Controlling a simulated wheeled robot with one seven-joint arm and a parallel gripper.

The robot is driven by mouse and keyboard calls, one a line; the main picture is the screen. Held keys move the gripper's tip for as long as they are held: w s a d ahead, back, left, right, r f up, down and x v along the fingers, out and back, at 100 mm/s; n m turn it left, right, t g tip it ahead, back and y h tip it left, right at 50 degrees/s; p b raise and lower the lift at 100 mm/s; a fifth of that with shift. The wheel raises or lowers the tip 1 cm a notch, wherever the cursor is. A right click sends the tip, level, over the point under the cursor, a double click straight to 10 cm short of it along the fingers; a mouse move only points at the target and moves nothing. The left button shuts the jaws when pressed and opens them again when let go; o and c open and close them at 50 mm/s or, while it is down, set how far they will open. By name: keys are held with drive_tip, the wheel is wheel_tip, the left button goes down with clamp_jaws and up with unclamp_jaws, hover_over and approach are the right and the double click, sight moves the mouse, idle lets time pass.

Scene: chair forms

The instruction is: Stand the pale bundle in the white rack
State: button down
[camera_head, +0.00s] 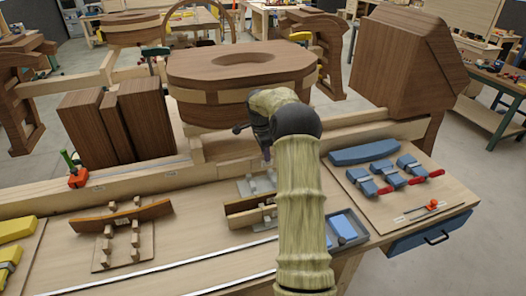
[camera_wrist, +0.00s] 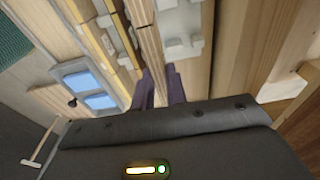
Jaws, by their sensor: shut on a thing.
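The pale bundle (camera_wrist: 150,45) shows in the wrist view as thin light-wood strips running down between my gripper's two dark purple fingers. My gripper (camera_wrist: 161,88) is shut on it. In the head view my gripper (camera_head: 267,154) is mostly hidden behind my arm, above the middle of the bench. The white rack (camera_head: 258,185) has pale upright blocks on a light base, just below the gripper. In the wrist view the white rack (camera_wrist: 183,35) lies just right of the bundle. I cannot tell whether they touch, and the bundle's far end is out of frame.
A brown-edged wooden strip piece (camera_head: 246,213) lies in front of the rack. A blue tray (camera_head: 347,228) and a board with blue clamps (camera_head: 387,172) are at the right. A pegged form (camera_head: 124,238) stands at the left. A large brown seat form (camera_head: 240,75) rises behind.

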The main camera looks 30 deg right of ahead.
drive_tip(key=shift+s, duration=0.15)
wheel_tip(320, 180, down, 11)
drive_tip(key=b, duration=0.7)
drive_tip(key=shift+d+f, duration=0.1)
drive_tip(key=shift+f, duration=0.1)
drive_tip(key=shift+f+b, duration=0.5)
drive_tip(key=shift+f, duration=0.2)
idle(0.4)
drive_tip(key=c, duration=1.3)
unclamp_jaws()
drive_tip(key=shift+c, duration=0.2)
drive_tip(key=shift+f, duration=0.1)
